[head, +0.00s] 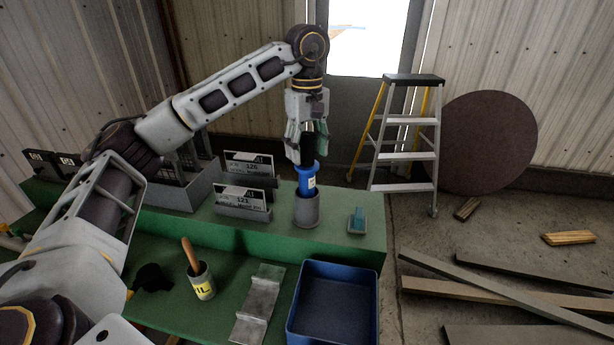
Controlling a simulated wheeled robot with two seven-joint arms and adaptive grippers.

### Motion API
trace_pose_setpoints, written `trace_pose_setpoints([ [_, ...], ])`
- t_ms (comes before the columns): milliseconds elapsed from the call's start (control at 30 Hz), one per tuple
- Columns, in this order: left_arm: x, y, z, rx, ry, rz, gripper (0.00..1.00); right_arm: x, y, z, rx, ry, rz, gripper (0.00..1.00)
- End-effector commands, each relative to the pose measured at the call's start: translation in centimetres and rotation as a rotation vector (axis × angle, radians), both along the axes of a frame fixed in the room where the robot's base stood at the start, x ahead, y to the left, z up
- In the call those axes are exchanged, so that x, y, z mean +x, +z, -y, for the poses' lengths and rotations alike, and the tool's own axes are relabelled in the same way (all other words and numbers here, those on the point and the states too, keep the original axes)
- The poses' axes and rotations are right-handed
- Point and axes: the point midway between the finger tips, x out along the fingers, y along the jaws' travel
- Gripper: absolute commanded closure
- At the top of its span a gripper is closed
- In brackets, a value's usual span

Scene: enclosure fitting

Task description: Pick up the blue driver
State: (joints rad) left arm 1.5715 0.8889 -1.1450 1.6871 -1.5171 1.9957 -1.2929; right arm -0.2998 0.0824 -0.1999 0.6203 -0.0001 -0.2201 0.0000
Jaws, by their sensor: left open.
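The blue driver (306,181) stands upright in a grey cylindrical cup (306,211) on the raised green shelf. A small white label shows on its blue body, and its upper part is dark. My left gripper (307,156) points down from above, with its fingers around or just in front of the driver's dark top. The gripper is open, and I cannot tell whether a finger touches the driver. The driver's lower end is hidden inside the cup. My right gripper is not in view.
Numbered card holders (242,203) stand left of the cup, and a small tray with a teal block (357,221) sits right of it. Below are a blue bin (334,303), a metal bracket (257,304) and a labelled can (202,283). A stepladder (408,140) stands behind.

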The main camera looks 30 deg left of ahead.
Motion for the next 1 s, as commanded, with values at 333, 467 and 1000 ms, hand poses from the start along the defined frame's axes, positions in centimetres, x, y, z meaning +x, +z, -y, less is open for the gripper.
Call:
trace_pose_setpoints([
  [333,0.01,-1.06,0.00,-0.001,0.001,0.002,0.43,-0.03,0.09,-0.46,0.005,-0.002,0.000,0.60],
  [467,0.01,-1.06,0.00,-0.001,0.001,0.002,0.43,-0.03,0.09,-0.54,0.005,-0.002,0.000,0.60],
  [1000,0.00,-1.05,-0.01,-0.001,0.001,0.002,0.88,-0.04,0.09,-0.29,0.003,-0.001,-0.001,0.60],
])
